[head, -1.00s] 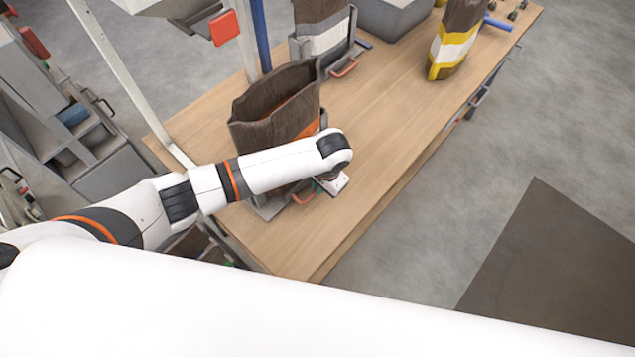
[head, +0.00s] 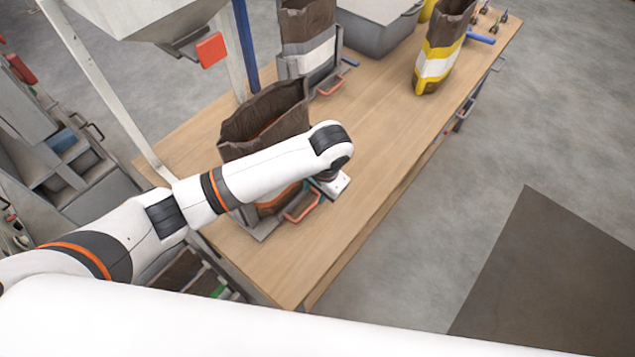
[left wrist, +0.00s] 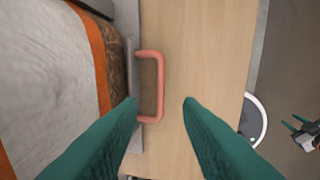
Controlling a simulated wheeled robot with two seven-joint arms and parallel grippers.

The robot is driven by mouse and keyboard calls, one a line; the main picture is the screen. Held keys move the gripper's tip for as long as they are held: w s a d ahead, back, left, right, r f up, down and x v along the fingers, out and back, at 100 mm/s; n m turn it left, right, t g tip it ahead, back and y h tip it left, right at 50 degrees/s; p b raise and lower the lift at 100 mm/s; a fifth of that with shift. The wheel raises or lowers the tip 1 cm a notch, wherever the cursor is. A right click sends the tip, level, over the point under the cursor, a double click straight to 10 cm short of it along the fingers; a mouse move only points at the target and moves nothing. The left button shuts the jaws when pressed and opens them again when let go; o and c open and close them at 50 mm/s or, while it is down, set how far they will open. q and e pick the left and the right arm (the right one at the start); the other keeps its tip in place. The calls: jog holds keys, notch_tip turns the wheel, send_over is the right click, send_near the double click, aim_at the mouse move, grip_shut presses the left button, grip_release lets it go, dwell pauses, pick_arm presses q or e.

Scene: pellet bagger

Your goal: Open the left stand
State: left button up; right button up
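The left stand (head: 262,226) is a grey holder at the near end of the wooden table, with an open brown bag (head: 250,140) with an orange band standing in it. Its red handle (head: 302,204) faces the table's right side. My left gripper (head: 318,190) is at the handle; my forearm hides part of the stand and bag. In the left wrist view the teal fingers (left wrist: 160,104) are apart. The handle (left wrist: 160,85) lies between and ahead of their tips, with the left fingertip close to it. I cannot tell whether they touch.
Another stand (head: 318,80) with a red handle and bag is farther along the table (head: 375,130). A grey bin (head: 380,30) and a yellow-banded bag (head: 440,55) stand beyond. A white post (head: 100,90) and hopper (head: 150,20) rise at left.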

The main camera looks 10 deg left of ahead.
pick_arm(q)
jog(key=r, duration=0.3)
jog(key=shift+s+d+r, duration=0.15)
jog(key=shift+d+r, duration=0.2)
